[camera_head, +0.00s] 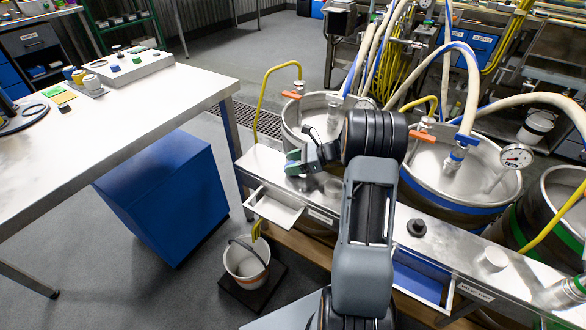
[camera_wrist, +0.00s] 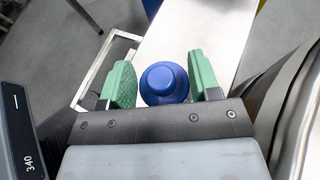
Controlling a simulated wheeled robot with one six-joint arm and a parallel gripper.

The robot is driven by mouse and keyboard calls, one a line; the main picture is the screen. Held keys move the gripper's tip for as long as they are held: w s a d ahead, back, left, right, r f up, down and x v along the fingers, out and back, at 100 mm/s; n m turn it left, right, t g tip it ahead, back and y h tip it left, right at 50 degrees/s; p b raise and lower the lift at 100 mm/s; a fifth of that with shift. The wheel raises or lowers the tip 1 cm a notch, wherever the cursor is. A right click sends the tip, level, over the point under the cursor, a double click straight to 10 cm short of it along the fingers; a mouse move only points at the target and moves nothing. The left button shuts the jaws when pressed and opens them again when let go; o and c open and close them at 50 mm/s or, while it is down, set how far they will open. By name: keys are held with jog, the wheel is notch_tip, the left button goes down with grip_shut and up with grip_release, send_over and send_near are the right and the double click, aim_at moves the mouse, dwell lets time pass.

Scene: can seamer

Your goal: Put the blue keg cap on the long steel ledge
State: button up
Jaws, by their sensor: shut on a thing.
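My gripper (camera_head: 300,162) is over the left end of the long steel ledge (camera_head: 365,210) in the head view. In the wrist view its two green pads (camera_wrist: 163,82) are closed on the sides of a round blue keg cap (camera_wrist: 164,84). The ledge also shows in the wrist view (camera_wrist: 195,30), under and beyond the cap. The cap is hard to make out in the head view. I cannot tell whether its underside touches the ledge.
A black cap (camera_head: 416,228) and a pale round piece (camera_head: 495,258) stand farther right on the ledge. Steel kegs with hoses (camera_head: 455,170) stand behind it. An open drawer (camera_head: 275,208) juts out in front, above a bucket (camera_head: 246,262). A white table (camera_head: 130,110) is at left.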

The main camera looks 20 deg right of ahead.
jog(key=shift+f, duration=0.75)
jog(key=shift+f, duration=0.15)
jog(key=o, duration=0.9)
